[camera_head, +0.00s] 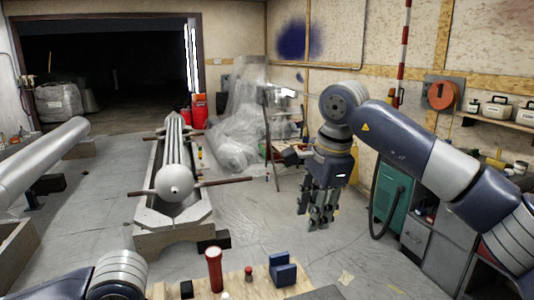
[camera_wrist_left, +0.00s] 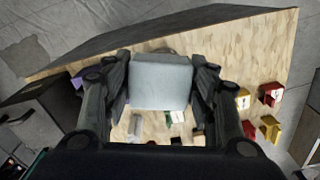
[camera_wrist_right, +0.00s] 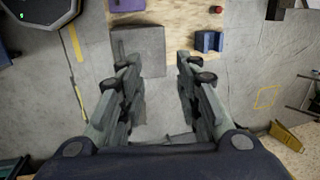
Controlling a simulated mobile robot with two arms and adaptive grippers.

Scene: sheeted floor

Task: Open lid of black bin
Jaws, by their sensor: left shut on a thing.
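My left gripper (camera_wrist_left: 160,85) is shut on a pale grey block (camera_wrist_left: 160,80), which sits between its fingers above a wooden tabletop in the left wrist view. In the head view this gripper is out of the picture. My right gripper (camera_head: 318,218) hangs fingers down in free air, right of the wooden table (camera_head: 240,283). In the right wrist view its fingers (camera_wrist_right: 157,85) are apart with nothing between them. A grey box-like thing (camera_wrist_right: 138,52) lies beyond its left finger at the tabletop's edge. I cannot clearly identify the black bin or its lid in any view.
The table carries a red cylinder (camera_head: 214,270), a blue block (camera_head: 283,270) and a small black block (camera_head: 187,289). Red and yellow blocks (camera_wrist_left: 270,127) lie right of the left gripper. A long machine (camera_head: 175,185) stands behind. Sheeted floor (camera_head: 270,220) is free between.

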